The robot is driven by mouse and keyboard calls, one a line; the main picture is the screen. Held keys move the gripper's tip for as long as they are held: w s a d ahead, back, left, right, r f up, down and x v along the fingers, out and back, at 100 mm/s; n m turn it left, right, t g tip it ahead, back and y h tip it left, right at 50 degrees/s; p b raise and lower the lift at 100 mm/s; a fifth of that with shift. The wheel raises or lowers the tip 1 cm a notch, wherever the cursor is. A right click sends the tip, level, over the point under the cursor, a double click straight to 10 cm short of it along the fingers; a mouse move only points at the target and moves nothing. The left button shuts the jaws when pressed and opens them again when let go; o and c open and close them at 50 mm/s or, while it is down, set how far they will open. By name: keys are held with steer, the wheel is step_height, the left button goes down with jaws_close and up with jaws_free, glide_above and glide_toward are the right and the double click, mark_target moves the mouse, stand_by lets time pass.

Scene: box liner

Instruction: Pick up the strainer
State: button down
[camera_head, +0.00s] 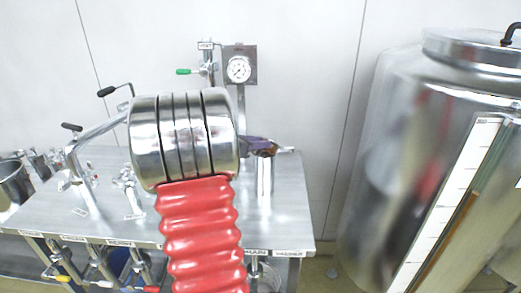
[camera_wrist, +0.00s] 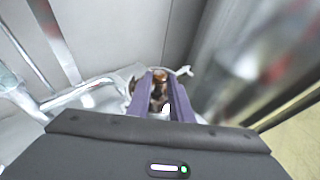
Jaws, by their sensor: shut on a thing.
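My gripper (camera_head: 266,146) is at the right end of the steel table, at the top of an upright steel cylinder (camera_head: 265,178). In the wrist view its two purple fingers (camera_wrist: 160,78) are closed in on a shiny metal and brown thing, which I take to be the strainer (camera_wrist: 160,90). A round metal rim with a small lug (camera_wrist: 186,71) shows around the fingertips. My red ribbed arm sleeve and steel arm end hide much of the table in the head view. I cannot tell whether the strainer is clear of the cylinder.
The steel table (camera_head: 295,225) carries pipes and valves on its left. A pressure gauge (camera_head: 239,69) stands behind, with a green-handled valve (camera_head: 190,71) beside it. A large steel tank (camera_head: 400,130) stands on the right. A steel pot (camera_head: 12,185) is at the far left.

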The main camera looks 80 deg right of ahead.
step_height(320, 180, up, 18)
stand_by(0.5)
stand_by(0.5)
